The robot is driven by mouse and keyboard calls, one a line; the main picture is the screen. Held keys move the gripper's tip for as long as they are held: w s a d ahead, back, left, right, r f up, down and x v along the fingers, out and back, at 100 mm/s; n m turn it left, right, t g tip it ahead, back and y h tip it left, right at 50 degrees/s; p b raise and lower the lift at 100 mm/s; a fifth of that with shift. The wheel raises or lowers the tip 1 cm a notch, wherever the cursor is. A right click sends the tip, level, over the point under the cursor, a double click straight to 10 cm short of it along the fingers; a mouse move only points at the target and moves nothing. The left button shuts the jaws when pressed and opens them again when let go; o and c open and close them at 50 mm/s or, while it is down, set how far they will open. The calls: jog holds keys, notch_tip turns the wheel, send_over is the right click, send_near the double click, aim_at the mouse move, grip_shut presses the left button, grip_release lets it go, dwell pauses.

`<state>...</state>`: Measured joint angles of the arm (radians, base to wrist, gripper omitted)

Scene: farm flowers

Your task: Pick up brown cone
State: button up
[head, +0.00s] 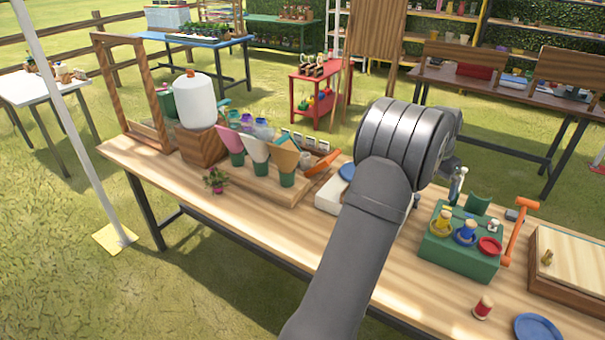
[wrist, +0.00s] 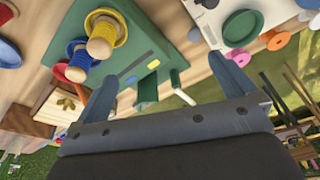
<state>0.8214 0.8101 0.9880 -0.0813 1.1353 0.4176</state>
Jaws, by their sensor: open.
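The brown cone (head: 286,159) stands upright, point down, in a green cup (head: 287,179) on a wooden rack at the middle left of the table in the head view. A cream cone (head: 256,149) and a pink cone (head: 230,141) stand in a row to its left. I cannot make out the brown cone in the wrist view. My gripper (wrist: 172,92) shows in the wrist view with its two fingers wide apart and nothing between them. In the head view my arm hides it. It is apart from the cone, over the table's right part.

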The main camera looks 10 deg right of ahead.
jog(key=w+a+r+n+t, duration=0.1)
jog(key=w+a+r+n, duration=0.2)
jog(key=w+a, duration=0.7)
notch_tip(320, 180, up, 6)
jog(key=n+t, duration=0.2)
jog(key=n, duration=0.4)
send_over(287, 162)
jog(key=s+a, duration=0.3)
jog(key=s, duration=0.5)
jog(key=shift+y, duration=0.3)
jog(key=x, duration=1.7)
jog(key=shift+w+d+f, duration=0.1)
jog(key=shift+f, duration=0.1)
jog(key=c, duration=1)
